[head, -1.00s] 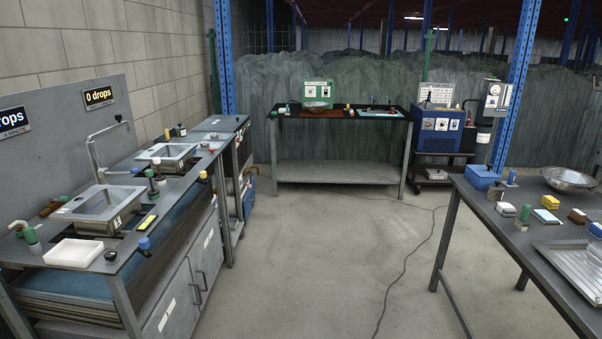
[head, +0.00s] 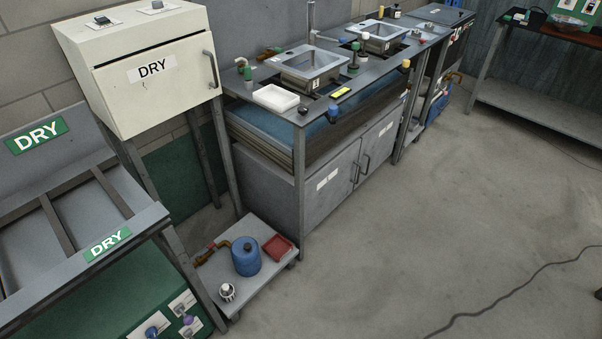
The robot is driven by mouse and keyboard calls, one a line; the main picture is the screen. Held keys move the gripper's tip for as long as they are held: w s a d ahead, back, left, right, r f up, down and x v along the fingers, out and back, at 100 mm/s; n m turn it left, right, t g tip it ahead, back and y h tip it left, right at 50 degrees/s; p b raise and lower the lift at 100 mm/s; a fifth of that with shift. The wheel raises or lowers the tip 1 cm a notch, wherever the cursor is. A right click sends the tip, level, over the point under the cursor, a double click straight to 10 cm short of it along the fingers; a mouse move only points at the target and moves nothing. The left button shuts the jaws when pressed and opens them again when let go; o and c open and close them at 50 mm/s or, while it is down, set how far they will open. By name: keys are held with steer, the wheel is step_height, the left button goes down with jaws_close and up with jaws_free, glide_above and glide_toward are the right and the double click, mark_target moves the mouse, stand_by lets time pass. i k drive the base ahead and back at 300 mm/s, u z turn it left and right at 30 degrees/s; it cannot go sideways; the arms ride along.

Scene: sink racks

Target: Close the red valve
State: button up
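I cannot single out a red valve for certain at this size. A small red part shows on a brown pipe fitting (head: 214,248) on the low trolley. Another brownish-red pipe piece (head: 271,53) lies at the left back of the sink bench (head: 255,74). A small reddish spot (head: 415,31) is near the far sink. My gripper is not in view.
The low trolley (head: 222,293) holds a blue container (head: 246,257) and a red tray (head: 277,246). A white DRY cabinet (head: 150,68) and a sloped DRY rack (head: 85,215) stand at left. Open floor lies at right, crossed by a black cable (head: 510,285).

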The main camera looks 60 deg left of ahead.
mark_target(213, 243)
steer(key=z, duration=1.05)
steer(key=k, duration=0.15)
steer(key=u, duration=2.85)
steer(key=k, duration=0.15)
steer(key=u, duration=1.35)
steer(key=k, duration=0.65)
steer(key=z, duration=0.2)
steer(key=i, duration=0.6)
steer(key=z, duration=0.1)
